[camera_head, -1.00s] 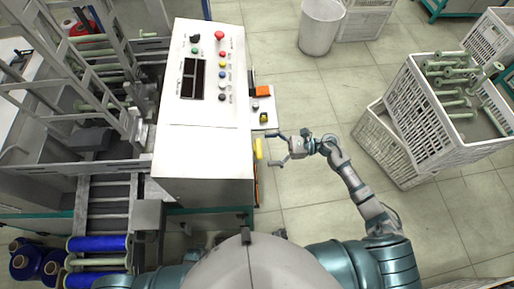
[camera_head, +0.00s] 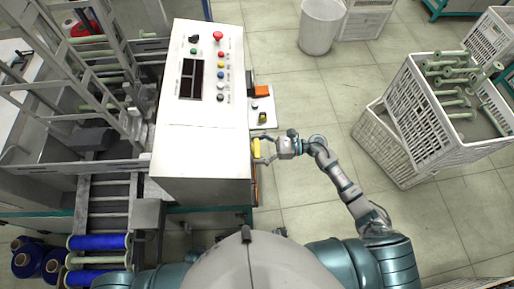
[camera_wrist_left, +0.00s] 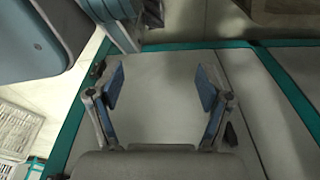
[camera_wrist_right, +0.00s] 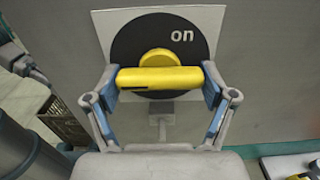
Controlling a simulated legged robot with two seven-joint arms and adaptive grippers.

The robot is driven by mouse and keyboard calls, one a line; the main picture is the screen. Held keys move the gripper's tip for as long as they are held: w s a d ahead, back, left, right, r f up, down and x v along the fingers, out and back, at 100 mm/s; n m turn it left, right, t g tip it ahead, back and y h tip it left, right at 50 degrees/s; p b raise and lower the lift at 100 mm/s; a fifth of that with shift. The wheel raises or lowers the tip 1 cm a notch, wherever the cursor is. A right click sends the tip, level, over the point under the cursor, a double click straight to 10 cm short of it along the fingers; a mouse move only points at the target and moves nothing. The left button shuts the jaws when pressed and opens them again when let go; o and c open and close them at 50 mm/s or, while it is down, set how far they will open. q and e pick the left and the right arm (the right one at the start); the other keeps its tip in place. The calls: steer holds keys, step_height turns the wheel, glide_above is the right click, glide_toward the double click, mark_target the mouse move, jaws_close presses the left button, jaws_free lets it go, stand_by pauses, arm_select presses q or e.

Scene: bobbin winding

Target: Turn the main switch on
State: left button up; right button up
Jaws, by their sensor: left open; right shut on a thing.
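The main switch is a yellow handle (camera_wrist_right: 160,78) on a black round plate (camera_wrist_right: 197,56) marked "on", seen in the right wrist view. The handle lies level across the plate. My right gripper (camera_wrist_right: 163,82) is shut on the handle, one finger at each end of it. In the head view the yellow handle (camera_head: 256,148) shows on the right side of the control cabinet, with my right gripper (camera_head: 264,149) at it. My left gripper (camera_wrist_left: 160,88) is open and empty in the left wrist view, in front of a grey panel; the head view does not show it.
The control cabinet (camera_head: 200,140) has buttons and a display on top. A small shelf (camera_head: 269,108) with an orange item sticks out beyond the switch. White crates (camera_head: 425,120) with bobbins stand at the right. The floor between is clear.

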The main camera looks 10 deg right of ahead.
arm_select(q)
steer(key=shift+w+d, duration=0.1)
steer(key=shift+d, duration=0.2)
arm_select(e)
steer(key=shift+d+m, duration=0.3)
steer(key=m, duration=0.4)
steer(key=shift+d, duration=0.1)
steer(key=shift+d+m, duration=0.2)
steer(key=shift+m, duration=0.8)
arm_select(q)
steer(key=shift+s+a+f+p, duration=0.1)
steer(key=shift+s+f+p, duration=0.3)
steer(key=shift+s, duration=0.45)
steer(key=shift+f, duration=0.1)
arm_select(e)
steer(key=shift+m, duration=0.3)
steer(key=shift+a, duration=0.1)
